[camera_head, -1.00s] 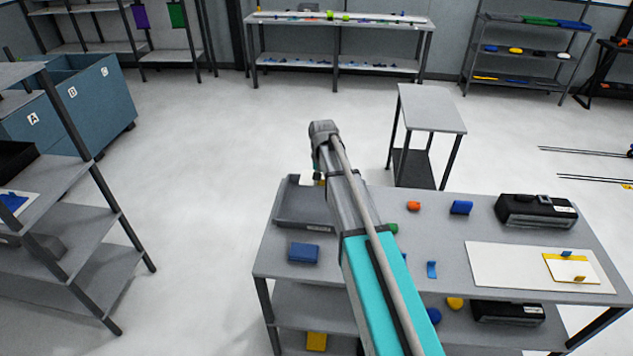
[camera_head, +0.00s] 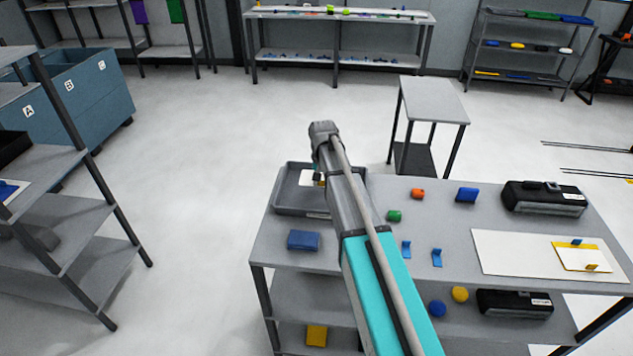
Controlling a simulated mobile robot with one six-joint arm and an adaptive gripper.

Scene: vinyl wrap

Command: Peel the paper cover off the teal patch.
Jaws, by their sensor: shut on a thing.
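My gripper (camera_head: 318,180) points down over the grey tray (camera_head: 283,208) at the bench's back left corner. It is small in view and partly hidden by my arm. A small white sheet (camera_head: 305,177), which looks like the paper cover, shows at the fingertips with a bit of yellow, so the gripper seems shut on it. I cannot tell whether the sheet touches the tray floor. I see no teal patch; my arm hides part of the bench. A white board (camera_head: 505,252) at the right bears a yellow-edged patch (camera_head: 582,258) with a white face and small blue and yellow tabs.
On the bench are a blue block (camera_head: 303,240), an orange piece (camera_head: 417,193), a green piece (camera_head: 394,216), another blue block (camera_head: 467,195), two blue hooks and a black box (camera_head: 543,197). A small side table (camera_head: 435,103) stands behind.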

